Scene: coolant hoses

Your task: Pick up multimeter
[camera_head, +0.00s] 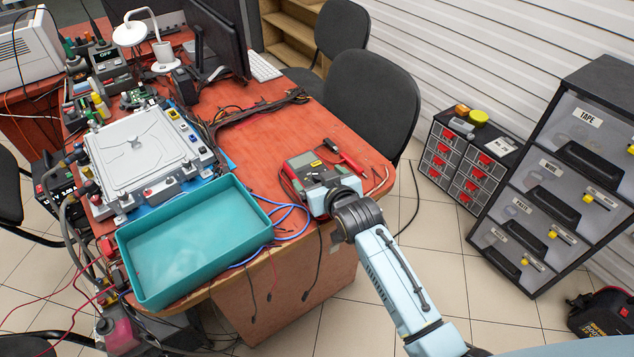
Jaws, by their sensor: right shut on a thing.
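The multimeter (301,163), red with a grey face, is at the right part of the red-brown table, near its front edge. My right gripper (325,180) reaches over the table edge from the lower right and is shut on the multimeter. The gripper hides the near part of the multimeter, and I cannot tell whether it is lifted off the table. My left gripper is not in view.
An empty teal tray (190,240) stands at the table's front, left of the multimeter. Blue, red and black cables lie around it. A red-handled tool (345,158) lies just behind. A grey lidded device (140,150) is farther left. Black chairs (370,100) stand behind the table.

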